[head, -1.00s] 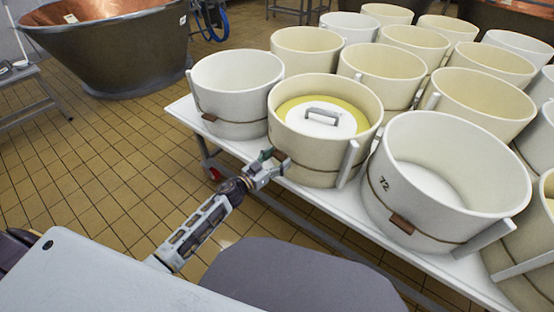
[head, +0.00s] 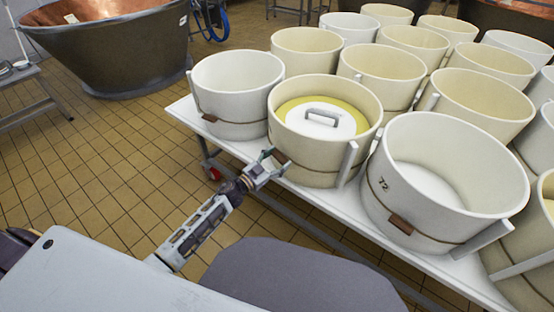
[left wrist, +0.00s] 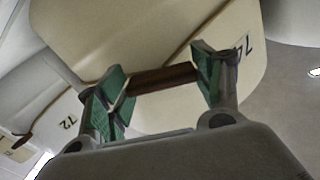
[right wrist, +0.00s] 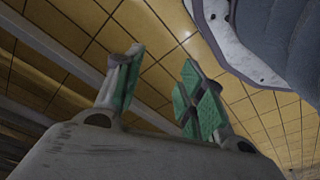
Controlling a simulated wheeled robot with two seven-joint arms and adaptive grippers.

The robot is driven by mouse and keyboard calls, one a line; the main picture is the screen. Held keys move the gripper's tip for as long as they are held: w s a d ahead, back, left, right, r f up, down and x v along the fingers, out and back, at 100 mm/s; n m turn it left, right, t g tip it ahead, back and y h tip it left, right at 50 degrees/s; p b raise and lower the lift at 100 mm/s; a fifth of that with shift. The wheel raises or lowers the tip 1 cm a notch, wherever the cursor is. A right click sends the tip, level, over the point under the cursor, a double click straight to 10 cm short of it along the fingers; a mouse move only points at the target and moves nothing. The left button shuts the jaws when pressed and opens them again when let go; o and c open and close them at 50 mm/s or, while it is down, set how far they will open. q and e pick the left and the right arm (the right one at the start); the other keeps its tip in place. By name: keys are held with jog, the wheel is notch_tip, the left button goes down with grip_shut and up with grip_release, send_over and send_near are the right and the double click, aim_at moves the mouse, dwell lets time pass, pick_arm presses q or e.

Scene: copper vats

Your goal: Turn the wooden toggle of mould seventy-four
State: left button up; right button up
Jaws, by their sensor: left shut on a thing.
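The wooden toggle (left wrist: 163,78) is a dark brown bar on the side of a cream mould (left wrist: 130,35). A dark number starting with 7 shows beside it in the left wrist view, partly hidden by a finger. In the head view, this mould (head: 300,148) holds a yellow mass under a white lid with a grey handle. My left gripper (head: 272,163) is at its near side and hides the toggle there. In the left wrist view, its green-padded fingers (left wrist: 160,85) are shut on the toggle's two ends. My right gripper (right wrist: 155,90) is open and empty above the floor.
A white mould marked 72 (head: 405,190) stands close to the right and another white mould (head: 225,85) to the left. Several more fill the white table (head: 310,190). A copper vat (head: 125,60) stands at the back left. Tiled floor (head: 110,190) is clear at the left.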

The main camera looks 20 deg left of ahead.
pick_arm(q)
jog(key=shift+m, duration=1.6)
jog(key=m, duration=0.2)
jog(key=shift+m, duration=1.1)
jog(key=m, duration=0.5)
jog(key=shift+m+b, duration=0.3)
jog(key=shift+b, duration=0.05)
jog(key=shift+m, duration=1.1)
jog(key=shift+r, duration=0.1)
jog(key=o, duration=0.9)
jog(key=shift+o, duration=0.6)
jog(key=shift+a, duration=0.1)
pick_arm(e)
jog(key=r, duration=0.2)
jog(key=w+r, duration=0.1)
jog(key=shift+a+r, duration=0.2)
jog(key=shift+a, duration=0.15)
